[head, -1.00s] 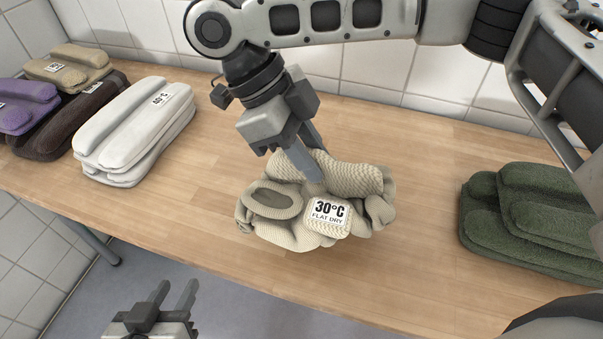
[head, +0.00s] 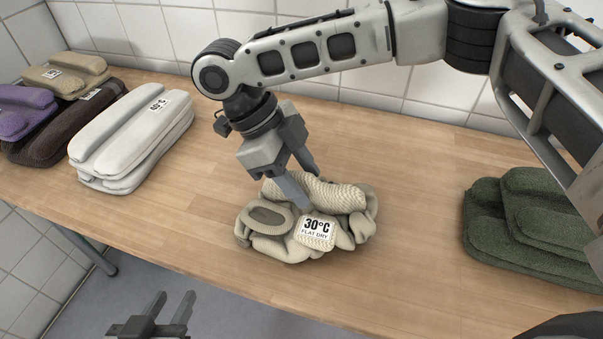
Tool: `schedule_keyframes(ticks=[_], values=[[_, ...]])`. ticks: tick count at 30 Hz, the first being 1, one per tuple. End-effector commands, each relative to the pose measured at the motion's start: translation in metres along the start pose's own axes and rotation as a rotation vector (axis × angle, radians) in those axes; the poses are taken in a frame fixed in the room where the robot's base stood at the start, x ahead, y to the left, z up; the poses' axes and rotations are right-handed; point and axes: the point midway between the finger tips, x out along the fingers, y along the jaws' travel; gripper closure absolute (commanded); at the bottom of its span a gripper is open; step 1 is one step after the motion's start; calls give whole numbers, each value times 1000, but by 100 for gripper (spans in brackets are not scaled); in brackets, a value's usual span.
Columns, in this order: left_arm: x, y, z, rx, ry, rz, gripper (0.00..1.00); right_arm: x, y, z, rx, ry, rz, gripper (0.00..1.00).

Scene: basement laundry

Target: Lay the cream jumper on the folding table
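The cream jumper (head: 358,197) lies bunched in a loose heap on the middle of the wooden folding table (head: 400,150). Its white label reads 30°C FLAT DRY and faces up. My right gripper (head: 311,190) points down at the jumper's top. Its fingers are spread apart, one on the near side of the upper knit roll and one toward the far side; the far fingertip is partly hidden by the knit. My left gripper (head: 169,310) is open and empty, low in front of the table's near edge.
Beige (head: 65,72), purple (head: 22,108) and dark brown (head: 65,128) folded items lie further left. A green folded stack (head: 530,225) is at the right. Bare table lies on both sides of the jumper. A tiled wall stands behind.

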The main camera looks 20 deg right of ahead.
Motion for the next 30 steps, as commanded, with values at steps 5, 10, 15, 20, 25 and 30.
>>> schedule_keyframes(ticks=[5,10,15,20,25,30], values=[[0,0,0,0,-1,0,64,-2,0,0,1,-1,-1,53],[0,0,0,-1,-7,0,64,-20,0,0,1,-3,-1,53],[0,0,0,-2,-15,-1,64,-50,0,0,1,-3,0,53],[-1,0,-4,-5,-13,-2,64,-70,0,0,1,-1,-1,53],[0,-1,-5,-10,-9,-5,64,-77,0,0,1,0,-1,53],[0,-1,-6,-11,-7,-6,64,-77,0,0,0,0,-1,53]])
